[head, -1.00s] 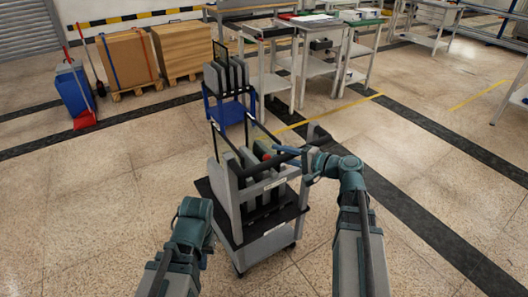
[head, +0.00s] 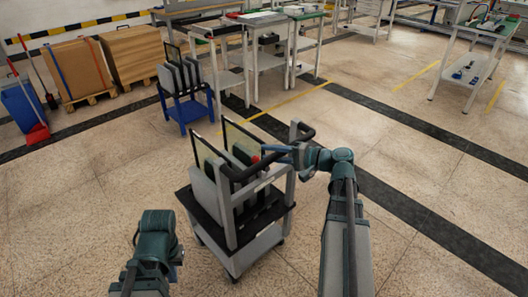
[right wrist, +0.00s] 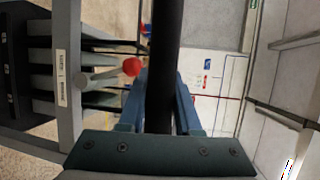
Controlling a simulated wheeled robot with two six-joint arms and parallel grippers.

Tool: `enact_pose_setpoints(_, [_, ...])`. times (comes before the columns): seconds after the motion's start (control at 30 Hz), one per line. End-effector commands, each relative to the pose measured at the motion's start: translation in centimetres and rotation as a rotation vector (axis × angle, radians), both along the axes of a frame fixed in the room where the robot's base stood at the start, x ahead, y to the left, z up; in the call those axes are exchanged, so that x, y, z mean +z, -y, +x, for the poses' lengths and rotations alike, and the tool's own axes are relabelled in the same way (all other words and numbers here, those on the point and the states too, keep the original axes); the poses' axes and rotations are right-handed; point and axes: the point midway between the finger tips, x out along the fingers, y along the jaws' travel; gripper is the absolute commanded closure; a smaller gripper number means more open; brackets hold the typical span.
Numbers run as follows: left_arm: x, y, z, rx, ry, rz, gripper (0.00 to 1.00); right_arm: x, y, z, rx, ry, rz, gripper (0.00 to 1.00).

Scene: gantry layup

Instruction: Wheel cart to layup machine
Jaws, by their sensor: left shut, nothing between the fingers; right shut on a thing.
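The cart (head: 267,236) stands in front of me, a grey frame on castors with a black lower deck and several upright panels in it. Its black push handle (head: 248,170) runs across the near top; it also crosses the right wrist view (right wrist: 163,65) from top to bottom. My right gripper (head: 279,151) is shut around this handle, with its blue fingers on both sides of the bar in the right wrist view (right wrist: 160,105). My left gripper (head: 172,272) is low at the left, mostly hidden by its arm, apart from the cart. I cannot clearly identify the layup machine.
A smaller blue cart (head: 187,112) with panels stands just beyond. Work tables (head: 262,50) stand behind it. Boxes on pallets (head: 78,70) and a blue bin (head: 20,106) are at far left. A table (head: 462,65) is far right. Floor right of the cart is clear.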

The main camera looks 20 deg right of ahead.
Motion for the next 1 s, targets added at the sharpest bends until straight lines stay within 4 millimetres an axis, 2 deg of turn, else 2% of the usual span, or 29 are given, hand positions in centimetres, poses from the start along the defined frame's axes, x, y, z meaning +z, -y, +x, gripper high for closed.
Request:
enact_pose_setpoints(0.27, [-0.02,0.00,0.01,0.000,0.000,0.000,1.00,-0.05,0.51,-1.09,0.000,-0.001,-0.001,1.00])
enact_pose_setpoints(0.73, [-0.02,0.00,0.00,0.000,0.000,0.000,1.00,-0.05,0.59,-1.22,0.000,-0.002,-0.001,1.00])
enact_pose_setpoints(0.77, [-0.02,0.00,0.00,0.000,0.000,0.000,1.00,-0.05,0.58,-1.22,0.000,-0.002,-0.001,0.62])
enact_pose_setpoints(0.9, [-0.01,0.00,0.00,0.000,0.000,0.000,1.00,-0.03,0.59,-1.20,0.000,-0.001,-0.001,0.38])
enact_pose_setpoints(1.0, [-0.01,0.00,0.00,0.000,0.000,0.000,1.00,-0.02,0.58,-1.19,0.000,0.000,0.000,0.38])
